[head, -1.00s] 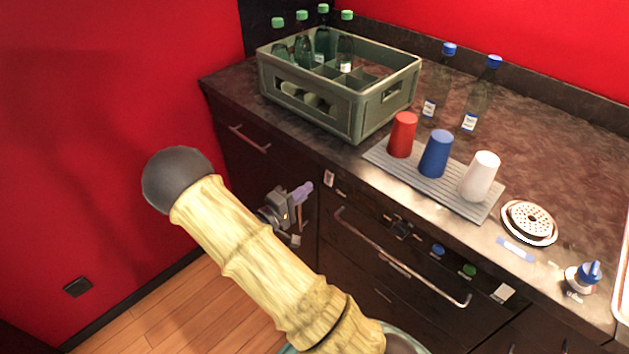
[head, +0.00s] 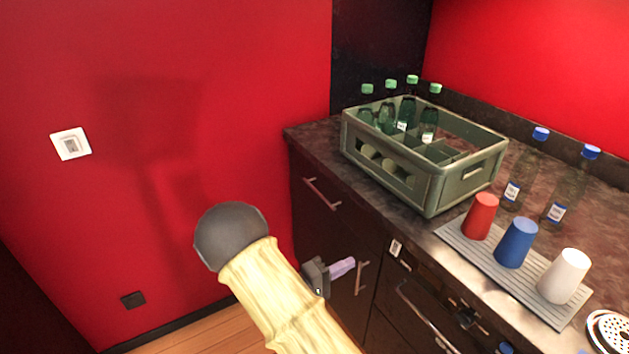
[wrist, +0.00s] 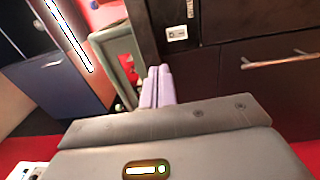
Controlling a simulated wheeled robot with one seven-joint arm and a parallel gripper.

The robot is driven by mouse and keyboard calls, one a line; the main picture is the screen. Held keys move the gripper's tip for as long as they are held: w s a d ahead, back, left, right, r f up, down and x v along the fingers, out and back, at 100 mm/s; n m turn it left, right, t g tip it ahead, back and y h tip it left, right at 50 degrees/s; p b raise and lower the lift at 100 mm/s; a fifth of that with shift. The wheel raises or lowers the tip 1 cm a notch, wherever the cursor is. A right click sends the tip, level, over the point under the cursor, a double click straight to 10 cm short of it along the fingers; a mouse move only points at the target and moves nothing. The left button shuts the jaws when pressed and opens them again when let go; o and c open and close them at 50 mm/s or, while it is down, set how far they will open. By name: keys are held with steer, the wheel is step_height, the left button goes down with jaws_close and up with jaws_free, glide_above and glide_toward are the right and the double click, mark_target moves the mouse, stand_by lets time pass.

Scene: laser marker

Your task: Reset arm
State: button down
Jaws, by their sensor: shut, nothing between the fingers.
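My gripper (head: 344,267) shows in the head view with its pale purple fingers just past my arm, in front of the dark cabinet fronts and below the counter's edge. In the wrist view its two purple fingers (wrist: 158,86) lie side by side, shut, with nothing between them. My arm, in a yellowish sleeve with a dark round joint, covers the lower middle of the head view and hides part of the gripper's wrist.
A green-grey crate (head: 425,190) with several green-capped bottles stands on the counter (head: 318,140). Red (head: 481,217), blue (head: 516,243) and white (head: 564,276) cups stand on a ribbed mat (head: 470,247). Two blue-capped bottles stand behind. A cabinet handle (head: 322,194) juts out near my gripper.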

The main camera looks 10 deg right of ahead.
steer(key=w+m+t+y, duration=0.2)
steer(key=w+y, duration=0.4)
steer(key=y, duration=0.3)
steer(key=s+r+m+g+y, duration=0.1)
steer(key=s+r+g+y, duration=0.25)
steer(key=s, duration=0.65)
steer(key=s+r+m+g+y, duration=0.2)
steer(key=s+r+g+y, duration=0.15)
steer(key=s, duration=0.75)
steer(key=w+d+p+v, duration=0.1)
steer(key=w+p+v, duration=0.1)
steer(key=p+v, duration=1.1)
steer(key=shift+w+d+r+y+p, duration=0.15)
steer(key=shift+w+r+y+p, duration=0.3)
steer(key=shift+p, duration=0.45)
steer(key=shift+w+d, duration=0.1)
